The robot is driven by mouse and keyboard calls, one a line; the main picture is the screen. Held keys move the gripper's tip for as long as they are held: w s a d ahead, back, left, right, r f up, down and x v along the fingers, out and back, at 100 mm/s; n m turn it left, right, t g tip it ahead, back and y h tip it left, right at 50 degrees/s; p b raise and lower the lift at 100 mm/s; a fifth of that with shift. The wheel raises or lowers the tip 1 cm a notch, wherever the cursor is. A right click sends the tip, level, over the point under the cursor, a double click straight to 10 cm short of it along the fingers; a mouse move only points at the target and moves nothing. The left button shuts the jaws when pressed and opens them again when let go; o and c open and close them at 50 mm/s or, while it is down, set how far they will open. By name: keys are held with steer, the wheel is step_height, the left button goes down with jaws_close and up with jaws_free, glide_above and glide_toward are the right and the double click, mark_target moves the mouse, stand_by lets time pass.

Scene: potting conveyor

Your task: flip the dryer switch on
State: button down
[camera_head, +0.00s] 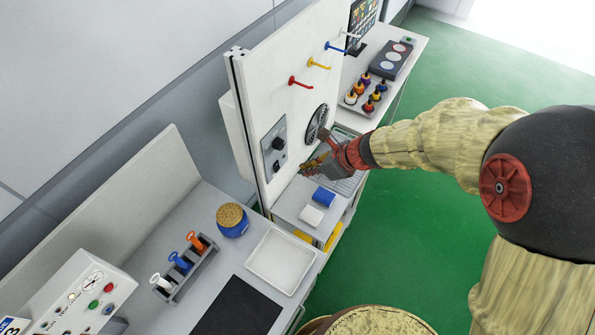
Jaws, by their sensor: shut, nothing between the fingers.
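A grey switch plate (274,148) with black controls is mounted on the upright white panel, left of a round black fan grille (317,124). It carries a black knob or switch (278,144) and a lower black control (276,166); their exact positions are too small to tell. My gripper (305,170) is shut and empty, just right of the plate's lower part, close to the panel and above the small shelf. I cannot tell whether its tips touch the panel. The arm reaches in from the right.
Below my gripper, a shelf (290,207) holds a blue cylinder (323,196) and a white block (311,216). Red, yellow and blue hooks (317,64) stick out of the panel above. A tray of small bottles (364,97) stands behind.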

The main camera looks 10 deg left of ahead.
steer(key=v, duration=0.3)
steer(key=shift+s+d+r, duration=0.1)
steer(key=shift+s+r, duration=0.05)
steer(key=shift+s, duration=0.05)
